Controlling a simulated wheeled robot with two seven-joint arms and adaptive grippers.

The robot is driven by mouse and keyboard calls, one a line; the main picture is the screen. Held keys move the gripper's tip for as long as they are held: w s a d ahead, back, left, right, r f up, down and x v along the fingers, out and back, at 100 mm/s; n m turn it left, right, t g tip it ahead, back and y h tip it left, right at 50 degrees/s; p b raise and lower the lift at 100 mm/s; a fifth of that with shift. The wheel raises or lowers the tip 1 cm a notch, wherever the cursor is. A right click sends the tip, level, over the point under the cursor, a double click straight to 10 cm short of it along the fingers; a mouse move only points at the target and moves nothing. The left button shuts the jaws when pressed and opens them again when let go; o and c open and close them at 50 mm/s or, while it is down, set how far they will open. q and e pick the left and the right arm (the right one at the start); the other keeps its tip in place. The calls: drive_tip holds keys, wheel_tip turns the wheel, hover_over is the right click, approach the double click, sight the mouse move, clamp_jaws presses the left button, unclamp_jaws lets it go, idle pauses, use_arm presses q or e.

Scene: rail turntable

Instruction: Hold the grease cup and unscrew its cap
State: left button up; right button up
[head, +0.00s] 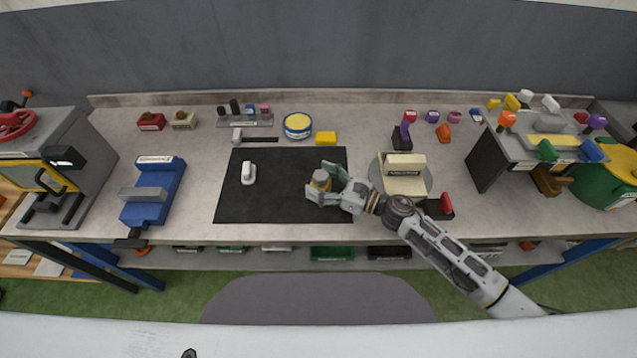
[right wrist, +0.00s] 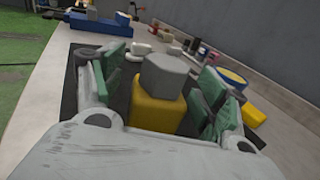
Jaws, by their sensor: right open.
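The grease cup is a yellow body (right wrist: 157,108) with a grey faceted cap (right wrist: 168,76) on top. In the head view the cup (head: 321,180) stands toward the right side of the black mat (head: 280,205). My right gripper (head: 325,183) is around the cup, with its green-padded fingers on either side. In the right wrist view the right gripper (right wrist: 165,95) is open, and gaps show between the pads and the yellow body. The cup's base is hidden. My left gripper is not in view.
A white handled object (head: 249,173) lies on the mat's left part. A hammer-like tool (head: 252,139), a blue-and-yellow tin (head: 297,126) and a yellow block (head: 326,138) lie behind the mat. A blue vise (head: 154,190) is at left, a round turntable (head: 427,179) at right.

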drive_tip(key=shift+v, duration=5.15)
drive_tip(key=shift+w, duration=0.1)
drive_tip(key=shift+c, duration=0.3)
